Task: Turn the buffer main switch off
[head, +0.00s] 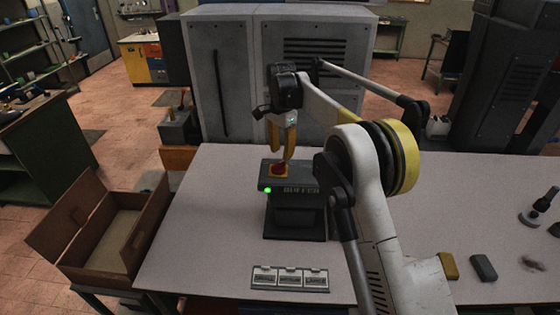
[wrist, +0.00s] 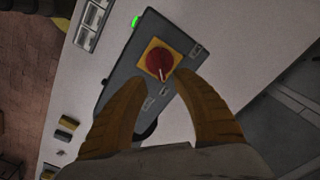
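The buffer box (head: 293,190) stands on the table, dark grey, with "BUFFER" on its front and a lit green lamp (head: 267,190). Its main switch (head: 278,169) is a red rotary knob on a yellow plate, partly hidden by my fingers in the head view. In the wrist view the red switch (wrist: 159,61) shows in full, with a pale pointer line on it, and the green lamp (wrist: 135,21) glows. My gripper (head: 279,155) points down just above the switch. In the wrist view its two yellow fingers (wrist: 166,85) are spread apart with nothing between them, the knob lying beyond the tips.
A row of labelled panels (head: 290,278) lies at the table's front. An open cardboard box (head: 104,236) stands at the left. A yellow block (head: 448,266) and a dark block (head: 483,267) lie at the right. A grey cabinet (head: 225,85) stands behind the table.

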